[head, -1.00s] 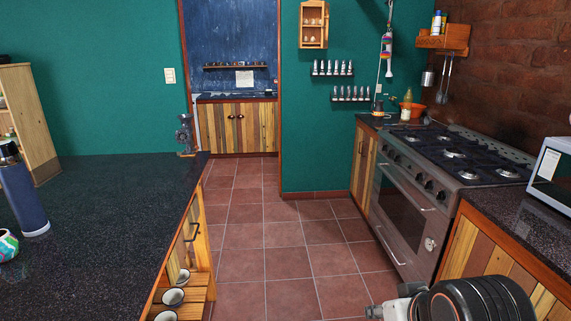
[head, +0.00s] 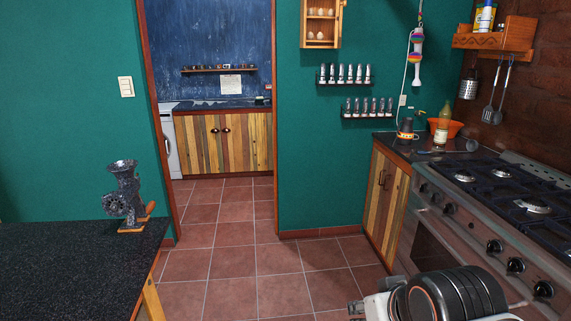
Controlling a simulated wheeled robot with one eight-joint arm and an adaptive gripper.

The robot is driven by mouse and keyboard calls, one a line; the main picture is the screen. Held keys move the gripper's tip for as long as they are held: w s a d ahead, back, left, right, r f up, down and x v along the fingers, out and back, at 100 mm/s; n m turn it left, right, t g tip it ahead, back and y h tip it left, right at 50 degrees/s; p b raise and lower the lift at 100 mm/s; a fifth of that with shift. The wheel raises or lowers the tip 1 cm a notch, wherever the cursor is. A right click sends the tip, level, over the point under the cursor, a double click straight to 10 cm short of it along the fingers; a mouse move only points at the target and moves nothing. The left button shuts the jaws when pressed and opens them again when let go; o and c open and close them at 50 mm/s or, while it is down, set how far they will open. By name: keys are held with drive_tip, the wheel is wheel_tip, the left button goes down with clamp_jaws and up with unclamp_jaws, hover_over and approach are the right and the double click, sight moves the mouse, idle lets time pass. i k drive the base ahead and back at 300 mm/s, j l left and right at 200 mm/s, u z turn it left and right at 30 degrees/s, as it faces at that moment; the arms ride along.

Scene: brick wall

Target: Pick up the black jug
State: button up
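A small dark vessel (head: 405,129) with a lighter, reddish lower part stands on the dark counter (head: 388,140) left of the stove, at the back. It may be the black jug, but it is too small to tell. No other black jug is clear in view. Part of my arm shows at the bottom right, well short of that counter. I cannot make out my gripper's fingers.
A stove (head: 500,215) runs along the right wall. A dark worktop (head: 70,265) with a metal grinder (head: 126,195) fills the lower left. An orange bowl (head: 446,127) and bottles stand beside the dark vessel. The tiled floor (head: 235,262) between is clear.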

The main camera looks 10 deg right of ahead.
sight(405, 134)
drive_tip(key=i, duration=1.05)
drive_tip(key=i+j+z, duration=0.15)
drive_tip(key=i, duration=0.9)
drive_tip(key=i+j+z, duration=0.2)
drive_tip(key=i+z, duration=0.2)
drive_tip(key=i+j+z, duration=1.3)
drive_tip(key=j, duration=0.2)
drive_tip(key=i+j, duration=0.1)
drive_tip(key=j, duration=0.25)
